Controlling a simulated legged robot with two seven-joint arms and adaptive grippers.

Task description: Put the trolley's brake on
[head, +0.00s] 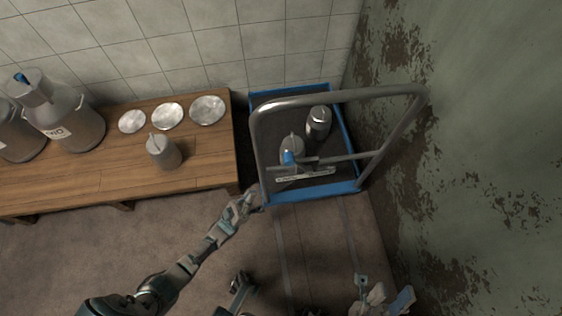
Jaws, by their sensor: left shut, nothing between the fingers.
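The trolley (312,195) has a blue-edged deck and a grey tubular handle (335,98) looping above it. On the handle's crossbar sits a small blue-ended part (288,157), which looks like a lever, above a pale labelled strip (305,175). I cannot tell whether it is the brake or how it is set. My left gripper (256,197) is shut and empty, close to the trolley's near left corner. I cannot tell if it touches. What looks like my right gripper (363,283) is low at the bottom edge, partly cut off, away from the trolley.
A metal can (318,122) and a grey lidded can (293,142) stand on the trolley deck. A wooden bench (210,170) on the left bears large milk cans (75,122), a small can (163,150) and three round lids. The peeling wall (460,140) is close on the right.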

